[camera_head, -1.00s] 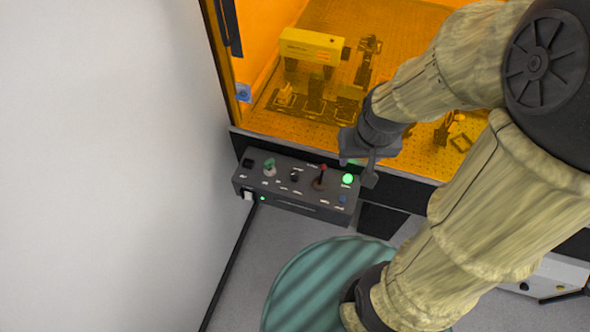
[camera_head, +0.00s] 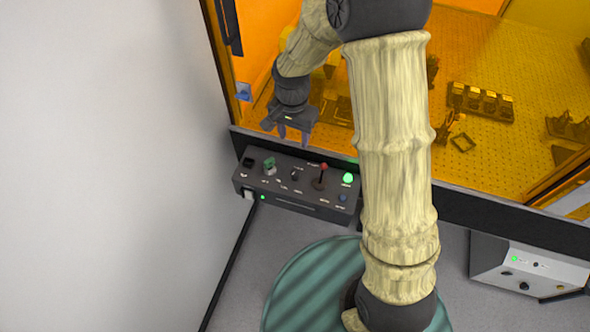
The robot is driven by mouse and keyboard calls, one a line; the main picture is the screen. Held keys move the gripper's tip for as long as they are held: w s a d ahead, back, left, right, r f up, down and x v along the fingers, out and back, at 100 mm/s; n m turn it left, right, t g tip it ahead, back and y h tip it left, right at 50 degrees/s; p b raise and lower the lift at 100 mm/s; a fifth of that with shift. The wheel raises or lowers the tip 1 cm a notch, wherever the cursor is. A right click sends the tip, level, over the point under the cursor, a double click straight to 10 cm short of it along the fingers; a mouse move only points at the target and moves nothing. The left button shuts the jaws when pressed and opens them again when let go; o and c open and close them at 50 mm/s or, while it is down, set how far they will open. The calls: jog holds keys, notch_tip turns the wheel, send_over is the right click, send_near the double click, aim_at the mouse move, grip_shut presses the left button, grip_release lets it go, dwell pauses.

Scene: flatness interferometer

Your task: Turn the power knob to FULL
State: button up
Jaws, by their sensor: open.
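A dark control box (camera_head: 285,202) sits below the orange enclosure window. On its top are a small black knob (camera_head: 295,174), a green key-like switch (camera_head: 269,166), a red-tipped lever (camera_head: 321,175) and a lit green button (camera_head: 348,178). The labels are too small to read, so I cannot tell which setting the knob points to. My gripper (camera_head: 294,135) is open and empty, its fingers pointing down. In the picture it sits just above the black knob, apart from it.
Orange glazing (camera_head: 490,160) with optics behind it lies beyond the box. A grey wall (camera_head: 90,160) stands at left. A second grey box (camera_head: 525,270) with a green light is at lower right. A black cable (camera_head: 232,265) runs from the control box along the wall.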

aim_at(295, 172)
jog(key=shift+f, duration=0.15)
notch_tip(295, 172, down, 17)
jog(key=p, duration=0.4)
jog(key=shift+d, duration=0.15)
dwell(0.3)
jog(key=shift+s, duration=0.1)
jog(key=c, duration=1)
